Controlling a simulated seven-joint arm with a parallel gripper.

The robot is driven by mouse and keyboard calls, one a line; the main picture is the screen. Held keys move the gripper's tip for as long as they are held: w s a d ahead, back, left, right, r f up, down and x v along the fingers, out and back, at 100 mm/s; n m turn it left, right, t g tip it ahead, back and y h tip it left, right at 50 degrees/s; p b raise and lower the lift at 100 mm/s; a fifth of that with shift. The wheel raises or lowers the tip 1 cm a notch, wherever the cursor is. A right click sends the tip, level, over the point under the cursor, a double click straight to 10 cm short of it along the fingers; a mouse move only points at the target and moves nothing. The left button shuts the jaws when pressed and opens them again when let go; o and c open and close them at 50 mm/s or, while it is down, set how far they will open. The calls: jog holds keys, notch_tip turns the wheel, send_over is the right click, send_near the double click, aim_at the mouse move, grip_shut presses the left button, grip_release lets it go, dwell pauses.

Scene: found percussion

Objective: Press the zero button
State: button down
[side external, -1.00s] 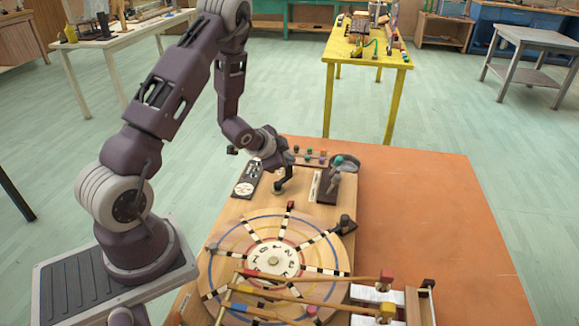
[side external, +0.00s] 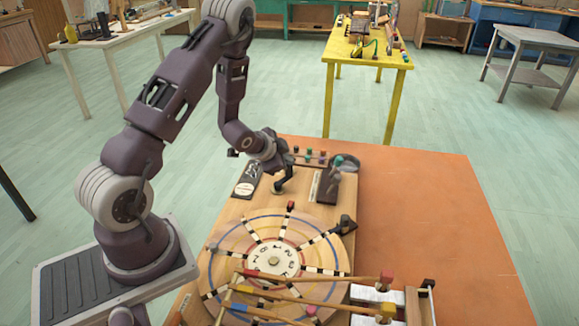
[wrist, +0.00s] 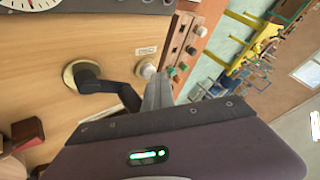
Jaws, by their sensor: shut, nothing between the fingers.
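A small white button (wrist: 147,70) sits on the wooden board beside a small label in the wrist view. I cannot read the label, so I cannot confirm that it is the zero button. My gripper (side external: 288,165) is shut and empty, low over the far end of the board. In the wrist view its grey finger (wrist: 158,90) is right beside the white button; I cannot tell whether they touch. In the side view, my gripper hides the button.
A row of coloured knobs (wrist: 182,60) stands just beyond the button. A panel with a white dial (side external: 243,188) and a dark block (side external: 326,186) flank the lever. A large numbered wheel (side external: 273,260) and mallets (side external: 320,277) fill the near end. The orange tabletop (side external: 430,220) is clear.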

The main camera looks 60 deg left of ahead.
jog(key=shift+s+d+f, duration=0.2)
jog(key=shift+d+f, duration=0.1)
jog(key=shift+f, duration=0.1)
jog(key=shift+d+r, duration=0.2)
jog(key=shift+r, duration=0.8)
jog(key=shift+a+r, duration=0.15)
jog(key=shift+r, duration=1.15)
jog(key=shift+a+r, duration=0.1)
jog(key=shift+r, duration=1.2)
jog(key=shift+w+r, duration=0.1)
